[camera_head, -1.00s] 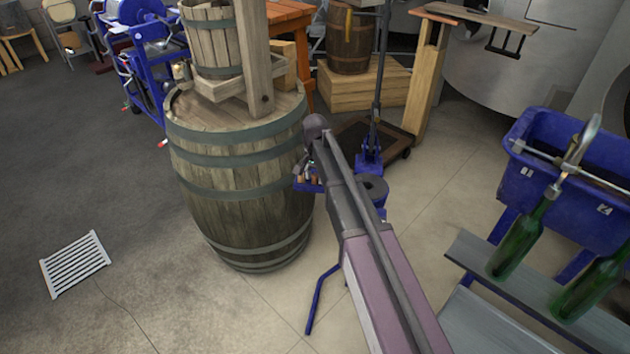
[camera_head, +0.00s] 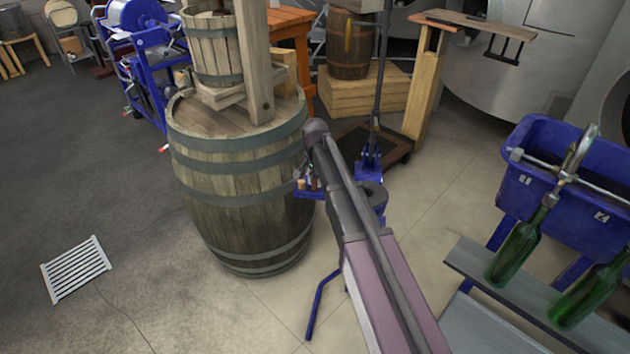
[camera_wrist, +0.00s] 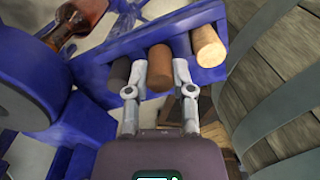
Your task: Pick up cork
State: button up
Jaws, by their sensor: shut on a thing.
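In the wrist view, three corks stand side by side in a blue tray (camera_wrist: 100,80): a dark one (camera_wrist: 118,75) on the left, a brown one (camera_wrist: 160,55) in the middle and a pale tan one (camera_wrist: 208,45) on the right. My gripper (camera_wrist: 161,70) is shut on the brown cork, with one finger on each side of it. The cork is still within the tray's row; I cannot tell whether its lower end is lifted.
A large wooden barrel (camera_head: 235,170) stands close to the tray; its side fills the right of the wrist view. A brown glass bottle (camera_wrist: 75,22) lies at the wrist view's upper left. Green bottles (camera_head: 520,245) and a blue tank (camera_head: 565,190) stand at the right.

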notch_tip(320, 180, up, 2)
jog(key=shift+p, duration=0.7)
jog(key=s+r+p, duration=0.1)
jog(key=s, duration=1.5)
jog(key=shift+r+p, duration=0.35)
jog(key=shift+s, duration=0.1)
